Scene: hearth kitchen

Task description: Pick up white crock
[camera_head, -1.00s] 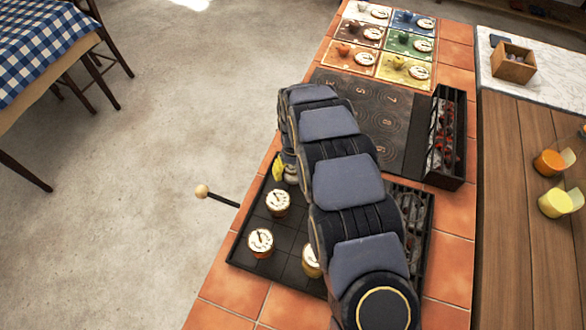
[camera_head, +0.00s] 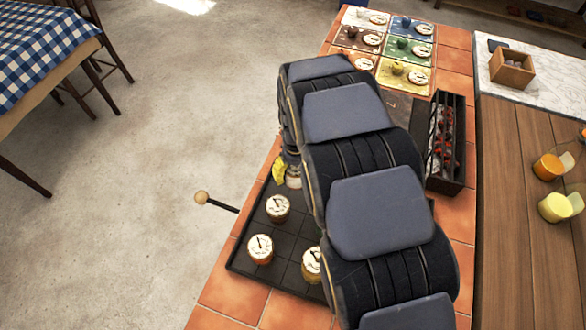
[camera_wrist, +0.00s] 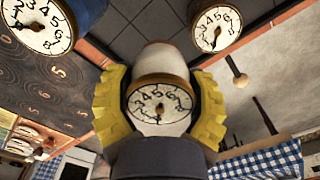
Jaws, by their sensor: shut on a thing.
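The white crock (camera_wrist: 160,62) is in the middle of the wrist view, a rounded white pot with a numbered dial on it. The yellow fingers of my gripper (camera_wrist: 158,108) are on both sides of it, shut on it. In the head view, one yellow finger of my gripper (camera_head: 279,172) and a pale bit of the crock (camera_head: 293,180) show at the left edge of my arm. The arm hides the rest. The height of the crock above the black tiled tray (camera_head: 252,250) is hard to tell.
Several other dial-topped crocks stand on the tray, including ones at left (camera_head: 260,249) and behind it (camera_head: 277,208). A ball-ended rod (camera_head: 201,197) sticks out left. Coloured cards (camera_head: 405,50) and a coal trough (camera_head: 446,145) lie beyond.

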